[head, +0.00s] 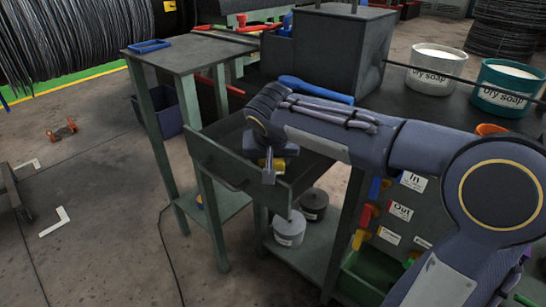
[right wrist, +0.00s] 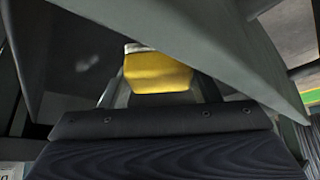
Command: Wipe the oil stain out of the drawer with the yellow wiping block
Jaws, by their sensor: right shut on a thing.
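The drawer (head: 218,160) of the green-grey workbench is pulled open, and its grey walls surround the view in the right wrist view (right wrist: 235,40). My right gripper (head: 268,172) reaches down into the drawer from above. It is shut on the yellow wiping block (right wrist: 157,74), which sits between the two fingers in the right wrist view. In the head view only a small yellow part of the block (head: 277,163) shows under the wrist. Pale smudges show on a grey drawer surface; I cannot tell whether they are the oil stain. My left gripper is not in view.
A small side table (head: 185,55) with a blue tray (head: 150,46) stands left of the drawer. A blue-handled tool (head: 315,90) lies on the bench behind my arm. Two pots (head: 290,228) stand on the shelf below. Soap buckets (head: 436,70) stand at the back right.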

